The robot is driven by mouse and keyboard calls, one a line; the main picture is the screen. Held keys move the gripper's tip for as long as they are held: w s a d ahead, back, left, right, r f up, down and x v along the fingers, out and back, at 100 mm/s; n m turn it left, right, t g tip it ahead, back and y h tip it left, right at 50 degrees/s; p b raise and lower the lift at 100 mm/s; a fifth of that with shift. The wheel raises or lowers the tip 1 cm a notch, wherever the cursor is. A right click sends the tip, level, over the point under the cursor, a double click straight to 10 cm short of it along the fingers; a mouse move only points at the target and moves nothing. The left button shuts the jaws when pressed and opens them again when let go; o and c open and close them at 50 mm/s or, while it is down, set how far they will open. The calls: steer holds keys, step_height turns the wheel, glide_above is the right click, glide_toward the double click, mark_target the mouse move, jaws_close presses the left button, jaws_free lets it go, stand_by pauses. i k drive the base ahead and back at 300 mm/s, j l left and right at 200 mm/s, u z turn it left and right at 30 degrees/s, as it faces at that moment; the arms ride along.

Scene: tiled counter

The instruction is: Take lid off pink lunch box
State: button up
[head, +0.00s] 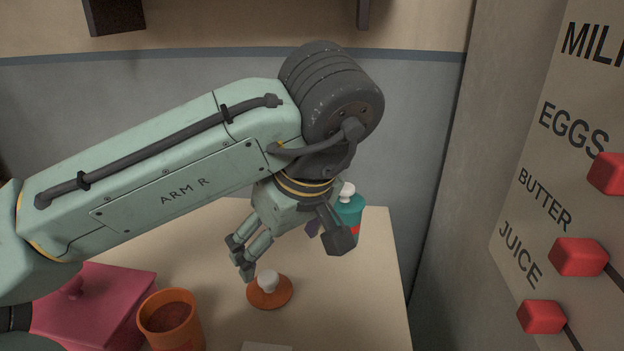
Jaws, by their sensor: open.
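The pink lunch box (110,325) stands at the lower left of the counter, partly hidden by my arm. Its pink lid (115,284) with a small pink knob (71,288) lies on top of it. My gripper (292,250) is open and points down, well to the right of the lunch box. Its fingers are apart, above and behind a round orange-brown disc with a white knob (268,281). I see nothing held between the fingers.
An orange cup (182,338) with brown contents stands just right of the lunch box. A teal bottle (350,214) with a white top stands behind my gripper. A list panel (520,170) with red sliders is at the right. The right part of the counter (370,310) is clear.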

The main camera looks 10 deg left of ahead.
mark_target(91, 309)
steer(key=k, duration=1)
